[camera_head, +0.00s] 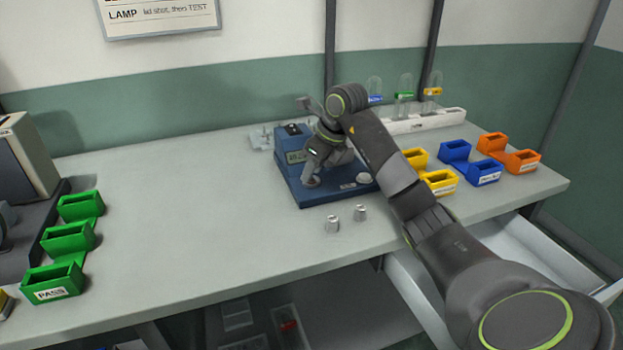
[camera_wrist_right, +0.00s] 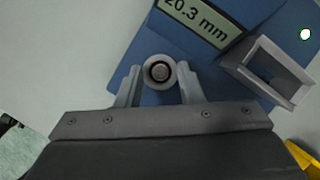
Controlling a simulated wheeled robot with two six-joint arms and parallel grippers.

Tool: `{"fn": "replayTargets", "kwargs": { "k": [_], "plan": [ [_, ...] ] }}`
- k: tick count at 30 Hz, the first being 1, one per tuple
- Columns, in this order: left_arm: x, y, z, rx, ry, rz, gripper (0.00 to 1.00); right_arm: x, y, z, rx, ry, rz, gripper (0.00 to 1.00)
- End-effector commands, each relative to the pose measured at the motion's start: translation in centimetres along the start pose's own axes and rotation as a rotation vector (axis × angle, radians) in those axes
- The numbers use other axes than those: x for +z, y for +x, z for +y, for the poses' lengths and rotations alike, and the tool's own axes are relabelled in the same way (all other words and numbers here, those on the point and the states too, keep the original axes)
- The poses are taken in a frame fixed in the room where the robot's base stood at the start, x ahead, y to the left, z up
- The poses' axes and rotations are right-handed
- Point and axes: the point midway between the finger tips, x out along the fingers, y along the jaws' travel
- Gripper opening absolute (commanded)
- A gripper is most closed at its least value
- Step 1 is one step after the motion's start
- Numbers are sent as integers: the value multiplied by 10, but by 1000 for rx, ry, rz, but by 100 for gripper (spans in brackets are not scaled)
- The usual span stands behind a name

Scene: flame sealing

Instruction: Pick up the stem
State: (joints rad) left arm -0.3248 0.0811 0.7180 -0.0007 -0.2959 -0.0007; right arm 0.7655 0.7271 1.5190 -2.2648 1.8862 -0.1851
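A small round grey piece with a dark ring and a lighter centre, seen end-on, sits between my right fingertips in the right wrist view (camera_wrist_right: 159,72); I take it to be the stem. The right gripper (camera_wrist_right: 160,76) has a finger against each side of it, with no clear gap. In the head view the right gripper (camera_head: 311,182) points down at the left front of the blue gauge (camera_head: 345,191) and hides the piece there. The gauge's display (camera_wrist_right: 196,20) reads 20.3 mm in the wrist view. My left gripper is not in view.
Two small metal cylinders stand in front of the gauge, a left one (camera_head: 332,225) and a right one (camera_head: 360,213). Yellow (camera_head: 440,182), blue (camera_head: 485,173) and orange (camera_head: 523,161) bins stand right. A white rack (camera_head: 425,121) holds glass tubes behind. The table's left middle (camera_head: 190,220) is clear.

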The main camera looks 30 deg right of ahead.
Motion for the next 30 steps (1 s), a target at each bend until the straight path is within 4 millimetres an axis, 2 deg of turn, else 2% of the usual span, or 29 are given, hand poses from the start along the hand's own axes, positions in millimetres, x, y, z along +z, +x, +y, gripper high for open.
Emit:
{"fn": "replayTargets", "kwargs": {
  "k": [1,7,9,23,26,30],
  "plan": [
    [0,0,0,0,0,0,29,0,0,0,0,0,0,31],
    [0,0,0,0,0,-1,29,0,0,0,0,0,0,5],
    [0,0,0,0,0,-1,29,0,0,0,0,0,0,0],
    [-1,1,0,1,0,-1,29,0,0,0,2,0,2,0],
    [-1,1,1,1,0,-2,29,3,-6,0,2,0,1,0],
    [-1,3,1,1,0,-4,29,13,-30,0,-1,-2,-3,0]
  ]
}}
